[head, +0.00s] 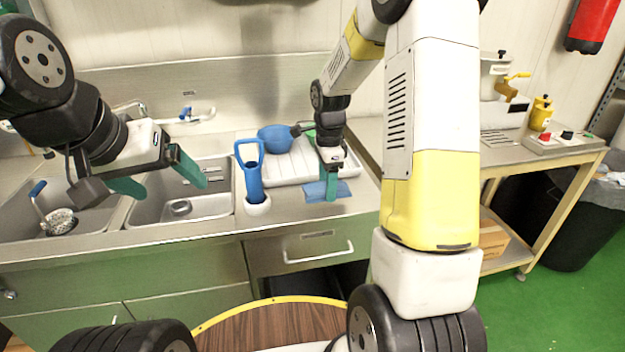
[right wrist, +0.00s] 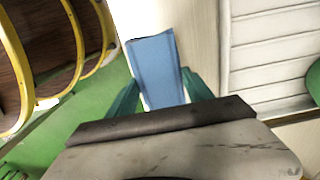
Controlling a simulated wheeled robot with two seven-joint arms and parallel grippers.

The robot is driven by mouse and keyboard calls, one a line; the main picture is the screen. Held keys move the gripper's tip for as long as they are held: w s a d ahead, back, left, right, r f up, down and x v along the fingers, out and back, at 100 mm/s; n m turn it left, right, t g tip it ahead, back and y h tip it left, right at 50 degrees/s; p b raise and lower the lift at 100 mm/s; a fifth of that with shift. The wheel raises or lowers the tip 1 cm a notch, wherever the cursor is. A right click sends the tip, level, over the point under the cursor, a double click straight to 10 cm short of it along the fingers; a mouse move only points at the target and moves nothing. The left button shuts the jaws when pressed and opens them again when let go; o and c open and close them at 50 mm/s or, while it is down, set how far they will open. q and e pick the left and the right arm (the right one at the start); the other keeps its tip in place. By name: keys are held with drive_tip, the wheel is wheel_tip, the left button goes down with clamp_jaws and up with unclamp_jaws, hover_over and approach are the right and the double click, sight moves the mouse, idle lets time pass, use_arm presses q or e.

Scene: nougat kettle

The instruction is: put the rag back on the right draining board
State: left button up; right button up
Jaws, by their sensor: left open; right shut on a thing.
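The rag (head: 341,189) is a flat blue cloth at the front of the steel counter, right of the sinks, in front of the white ribbed tray (head: 284,166). My right gripper (head: 331,188) points down, with its teal fingers shut on the rag. In the right wrist view, the rag (right wrist: 155,62) extends out between the two fingers (right wrist: 158,92). I cannot tell whether the rag rests on the steel or hangs just above it. My left gripper (head: 158,176) is open and empty above the sinks.
A blue-handled tool stands in a white holder (head: 257,207) left of the rag. Two sink basins (head: 180,207) lie left. A side table with a yellow-handled machine (head: 498,85) stands right.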

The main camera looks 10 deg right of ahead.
sight(323, 182)
drive_tip(key=shift+w+a+f, duration=0.1)
drive_tip(key=shift+w+a, duration=0.2)
drive_tip(key=shift+w, duration=0.6)
drive_tip(key=shift+f, duration=1.7)
drive_tip(key=shift+f, duration=0.15)
drive_tip(key=o, duration=1.3)
